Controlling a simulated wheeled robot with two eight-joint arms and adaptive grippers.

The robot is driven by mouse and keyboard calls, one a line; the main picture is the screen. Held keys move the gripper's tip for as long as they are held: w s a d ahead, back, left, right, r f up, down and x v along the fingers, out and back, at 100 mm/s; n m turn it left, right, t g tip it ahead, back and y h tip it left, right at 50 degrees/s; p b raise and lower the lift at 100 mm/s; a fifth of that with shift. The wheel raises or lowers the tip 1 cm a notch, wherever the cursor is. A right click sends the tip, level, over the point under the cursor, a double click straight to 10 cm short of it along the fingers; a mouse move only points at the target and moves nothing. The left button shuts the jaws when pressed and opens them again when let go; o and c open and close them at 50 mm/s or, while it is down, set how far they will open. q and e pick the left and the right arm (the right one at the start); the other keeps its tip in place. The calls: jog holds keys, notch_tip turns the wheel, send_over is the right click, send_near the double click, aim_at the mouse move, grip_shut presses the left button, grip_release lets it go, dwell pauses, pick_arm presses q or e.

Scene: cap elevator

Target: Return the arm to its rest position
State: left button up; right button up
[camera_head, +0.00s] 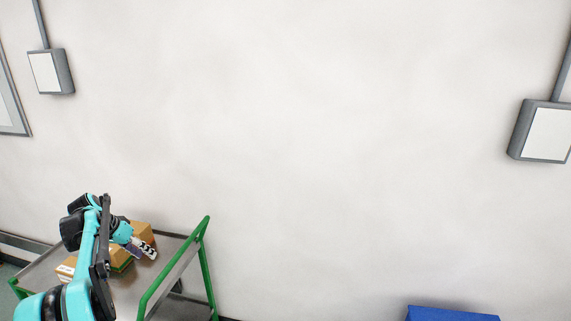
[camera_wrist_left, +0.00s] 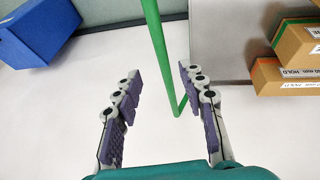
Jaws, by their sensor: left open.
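My left arm (camera_head: 90,260), teal and black, comes in at the lower left of the head view, raised in front of a cart. My left gripper (camera_head: 143,249) is small there, over the cart in the picture. In the left wrist view the left gripper (camera_wrist_left: 160,88) is open, its two purple-padded fingers well apart with nothing between them held. A green cart rail (camera_wrist_left: 157,40) shows behind the gap between the fingers. My right gripper is in neither view.
The grey cart (camera_head: 177,267) with green handles bears several cardboard boxes (camera_head: 142,231). The boxes (camera_wrist_left: 300,48) also show at the right of the wrist view. A blue box (camera_head: 448,314) is at the lower right. A pale wall (camera_head: 300,140) fills the background.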

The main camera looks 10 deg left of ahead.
pick_arm(q)
jog(key=s+d+r+y+b, duration=0.1)
jog(key=s+d+r, duration=0.2)
jog(key=d, duration=1)
jog(key=s+d+r+y+b, duration=0.1)
jog(key=s+d+r, duration=0.15)
jog(key=d, duration=1.15)
jog(key=s+d+f+t+b, duration=0.1)
jog(key=s+d+f, duration=0.4)
jog(key=s+d, duration=0.2)
jog(key=s+d+f+t+b, duration=0.1)
jog(key=s+d+f, duration=0.4)
jog(key=s+d, duration=0.3)
jog(key=shift+s+d+t, duration=0.25)
jog(key=shift+s+t, duration=0.05)
jog(key=shift+s, duration=0.85)
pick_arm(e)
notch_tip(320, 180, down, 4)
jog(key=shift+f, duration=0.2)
pick_arm(q)
jog(key=shift+f, duration=0.1)
jog(key=shift+c, duration=0.6)
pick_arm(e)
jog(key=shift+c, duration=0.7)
pick_arm(q)
jog(key=shift+a, duration=0.15)
jog(key=shift+c, duration=0.3)
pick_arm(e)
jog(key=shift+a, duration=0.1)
